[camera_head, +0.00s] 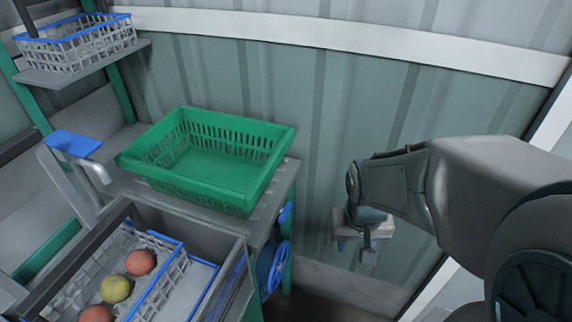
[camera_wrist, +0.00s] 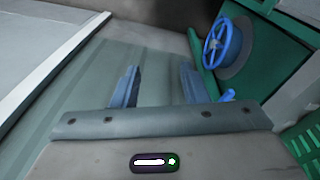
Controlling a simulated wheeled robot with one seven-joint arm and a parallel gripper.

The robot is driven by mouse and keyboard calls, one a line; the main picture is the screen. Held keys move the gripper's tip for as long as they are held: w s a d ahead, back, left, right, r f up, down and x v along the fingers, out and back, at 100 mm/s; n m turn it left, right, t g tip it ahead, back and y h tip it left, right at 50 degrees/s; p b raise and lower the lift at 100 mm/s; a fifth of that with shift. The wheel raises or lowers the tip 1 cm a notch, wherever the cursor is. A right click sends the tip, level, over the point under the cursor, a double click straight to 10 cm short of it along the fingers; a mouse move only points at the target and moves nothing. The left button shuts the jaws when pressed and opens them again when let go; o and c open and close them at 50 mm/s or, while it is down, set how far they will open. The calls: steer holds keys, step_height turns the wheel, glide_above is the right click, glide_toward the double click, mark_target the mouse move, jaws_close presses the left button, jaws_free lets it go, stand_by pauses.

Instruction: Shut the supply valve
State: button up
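A blue handwheel (camera_head: 279,266), which looks like the valve, is mounted on the right side of the green-framed bench, low down. In the wrist view the handwheel (camera_wrist: 216,42) is at the upper right, with a round blue-grey body behind it. A smaller blue handle (camera_head: 286,213) sits above the wheel near the bench top; it also shows in the wrist view (camera_wrist: 228,95). My gripper (camera_head: 368,255) is to the right of the wheel, in front of the corrugated wall, and touches neither. In the wrist view its two fingers (camera_wrist: 159,86) are apart with nothing between them.
A green crate (camera_head: 262,178) stands empty on the bench top. A blue-topped tap (camera_head: 75,143) is at left. A white basket (camera_head: 78,48) sits on a shelf. Floor between bench and wall looks clear.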

mark_target(288, 214)
steer(key=w+a+f+m+g+y+b, duration=0.1)
steer(key=a+f+y+b, duration=0.3)
steer(key=f, duration=0.8)
steer(key=w+a+f+g+y+b, duration=0.1)
steer(key=a+f+b, duration=0.35)
steer(key=f, duration=0.85)
steer(key=w+a+m+t+y+b, duration=0.45)
steer(key=w+y+b, duration=0.25)
steer(key=b, duration=0.4)
steer(key=w+d+r+m+t+y+b, duration=0.1)
steer(key=w+d+r+m+t+b, duration=0.35)
steer(key=d+r+t, duration=0.3)
steer(key=shift+n+t+y, duration=0.3)
steer(key=shift+n, duration=0.2)
steer(key=b+x, duration=0.1)
steer(key=x, duration=0.3)
steer(key=b+x, duration=0.1)
steer(key=x, duration=0.4)
steer(key=b+x, duration=0.1)
steer(key=x, duration=0.4)
steer(key=shift+w+r+b, duration=0.1)
steer(key=shift+r+b, duration=0.3)
jaws_close()
